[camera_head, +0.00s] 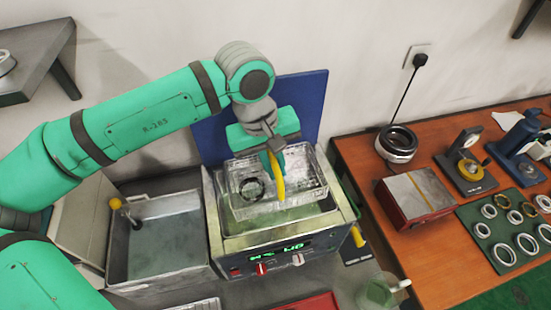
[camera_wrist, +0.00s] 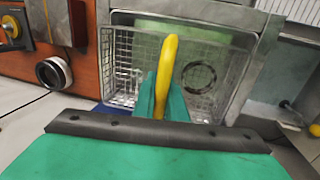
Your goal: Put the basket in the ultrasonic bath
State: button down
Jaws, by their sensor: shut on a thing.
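The wire basket (camera_head: 309,180) is inside the opening of the ultrasonic bath (camera_head: 225,218), at its back part; I cannot tell whether it rests on the bottom. My gripper (camera_head: 274,172) is over the basket and shut on its yellow handle (camera_head: 280,188). In the wrist view, my gripper (camera_wrist: 162,100) grips the yellow handle (camera_wrist: 166,65) above the basket mesh (camera_wrist: 122,62). A dark ring lies in the basket (camera_wrist: 199,77). Greenish liquid shows in the bath in front of the basket. The bath's front panel has a lit green display.
A metal sink-like tank (camera_head: 160,240) stands left of the bath. A blue panel (camera_head: 306,100) rises behind it. The wooden table (camera_head: 440,280) at right holds a red box (camera_head: 413,200), gauges and a green mat (camera_head: 505,250) with several rings. A glass jug (camera_head: 380,292) stands at front right.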

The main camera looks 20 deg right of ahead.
aim_at(274, 186)
jog(key=shift+f, duration=7.2)
jog(key=shift+s+a+f, duration=0.1)
jog(key=shift+a+f, duration=0.15)
jog(key=c, duration=1.7)
grip_release()
jog(key=shift+r, duration=0.1)
jog(key=shift+r, duration=5.45)
